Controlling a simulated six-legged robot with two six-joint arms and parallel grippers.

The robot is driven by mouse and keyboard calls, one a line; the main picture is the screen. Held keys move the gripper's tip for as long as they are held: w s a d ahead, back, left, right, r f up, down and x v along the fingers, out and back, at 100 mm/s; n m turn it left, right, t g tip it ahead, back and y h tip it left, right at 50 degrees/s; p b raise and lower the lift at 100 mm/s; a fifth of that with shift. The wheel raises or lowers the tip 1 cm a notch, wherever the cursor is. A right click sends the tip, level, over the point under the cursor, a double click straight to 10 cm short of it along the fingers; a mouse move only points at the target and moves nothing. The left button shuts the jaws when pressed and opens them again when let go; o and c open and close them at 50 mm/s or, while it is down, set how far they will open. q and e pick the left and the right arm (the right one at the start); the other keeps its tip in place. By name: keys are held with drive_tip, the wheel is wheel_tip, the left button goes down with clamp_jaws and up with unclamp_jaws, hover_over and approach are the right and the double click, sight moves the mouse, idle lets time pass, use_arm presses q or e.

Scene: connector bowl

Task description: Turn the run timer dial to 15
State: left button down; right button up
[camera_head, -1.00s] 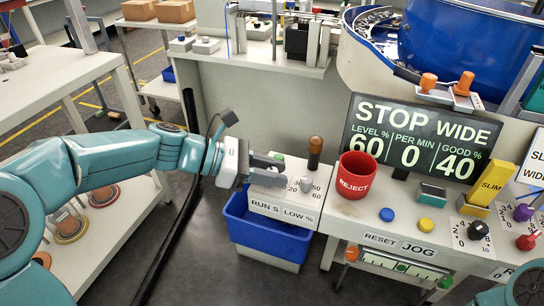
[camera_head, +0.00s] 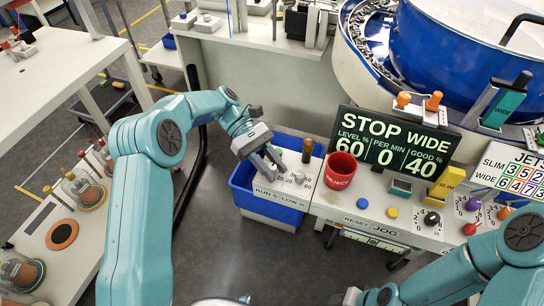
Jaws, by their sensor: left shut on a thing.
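The control panel (camera_head: 283,191) labelled RUN S and LOW % stands on the counter's left end, above the blue bin. My left gripper (camera_head: 274,168) reaches down from the upper left, its dark fingers shut on the run timer dial over the RUN S label. The fingers and wrist hide most of that dial and its numbers, so its setting cannot be read. The grey LOW % dial (camera_head: 299,177) is beside it on the right, clear of the fingers. Of my right arm, the wrist end (camera_head: 368,297) shows at the bottom edge; its fingers cannot be made out.
An upright brown-topped peg (camera_head: 307,150) stands just behind the panel, with the red REJECT cup (camera_head: 341,170) to its right. The display (camera_head: 392,139) reads STOP WIDE, 60, 0, 40. The blue bin (camera_head: 266,205) sits below the panel. Blue (camera_head: 362,203) and yellow buttons are farther right.

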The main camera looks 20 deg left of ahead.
use_arm(q)
drive_tip(key=shift+r+m+g+y+p, duration=0.1)
drive_tip(key=shift+m+g+y+p, duration=0.25)
drive_tip(key=shift+m+g+y, duration=0.6)
drive_tip(key=shift+m+g, duration=0.35)
drive_tip(key=shift+m, duration=0.1)
drive_tip(key=c, duration=0.9)
unclamp_jaws()
drive_tip(key=shift+c, duration=0.2)
drive_tip(key=shift+r, duration=0.1)
